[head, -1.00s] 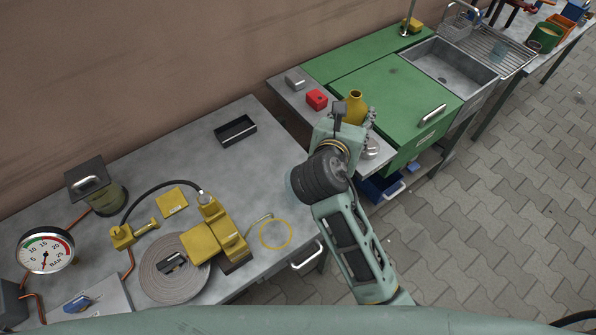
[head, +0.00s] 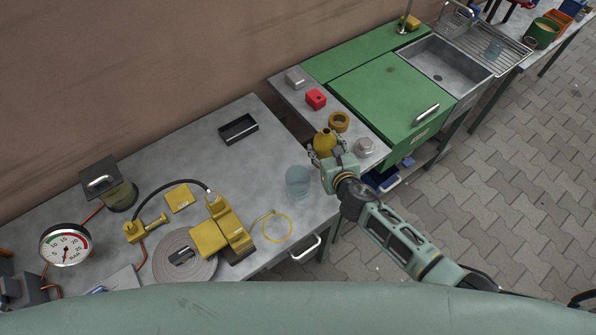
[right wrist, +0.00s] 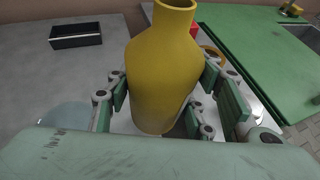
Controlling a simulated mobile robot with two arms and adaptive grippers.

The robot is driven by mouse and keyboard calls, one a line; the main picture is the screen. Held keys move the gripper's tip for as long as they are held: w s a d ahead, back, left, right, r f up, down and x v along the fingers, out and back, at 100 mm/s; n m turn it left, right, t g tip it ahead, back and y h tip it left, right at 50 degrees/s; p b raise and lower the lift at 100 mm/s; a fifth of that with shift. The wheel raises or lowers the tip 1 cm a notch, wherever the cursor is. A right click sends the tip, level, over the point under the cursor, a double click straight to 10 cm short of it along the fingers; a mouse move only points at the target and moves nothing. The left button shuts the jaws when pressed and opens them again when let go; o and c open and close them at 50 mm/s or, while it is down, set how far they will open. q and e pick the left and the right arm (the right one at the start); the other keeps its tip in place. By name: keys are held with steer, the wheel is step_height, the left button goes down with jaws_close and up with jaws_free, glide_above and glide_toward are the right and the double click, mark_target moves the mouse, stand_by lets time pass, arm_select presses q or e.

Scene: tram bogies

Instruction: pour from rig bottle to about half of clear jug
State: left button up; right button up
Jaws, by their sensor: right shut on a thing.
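The rig bottle (head: 324,142) is yellow with a narrow open neck. My right gripper (head: 327,156) is shut around its body. In the right wrist view the bottle (right wrist: 165,70) stands about upright between the fingers (right wrist: 168,95), its mouth up. The clear jug (head: 298,180) is a pale bluish see-through vessel near the right end of the grey bench, just left of my right gripper and apart from the bottle. Part of it seems to show at the left of the right wrist view (right wrist: 66,115). I cannot make out any liquid. My left gripper is not in view.
The grey bench (head: 225,165) holds a black tray (head: 238,129), a yellow pump device (head: 222,232), a yellow ring (head: 277,226) and a gauge (head: 66,244). A brownish-yellow ring-shaped piece (head: 339,122), a red block (head: 316,99) and a metal jar (head: 364,147) stand beyond the bottle.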

steer(key=shift+s+d+f+n+y+p, duration=0.2)
steer(key=shift+s+f+y+p, duration=0.1)
steer(key=shift+f, duration=0.4)
steer(key=shift+s+d+f+n+y+p, duration=0.15)
steer(key=shift+s+f+n+y, duration=0.1)
steer(key=shift+f, duration=0.4)
steer(key=shift+r, duration=0.15)
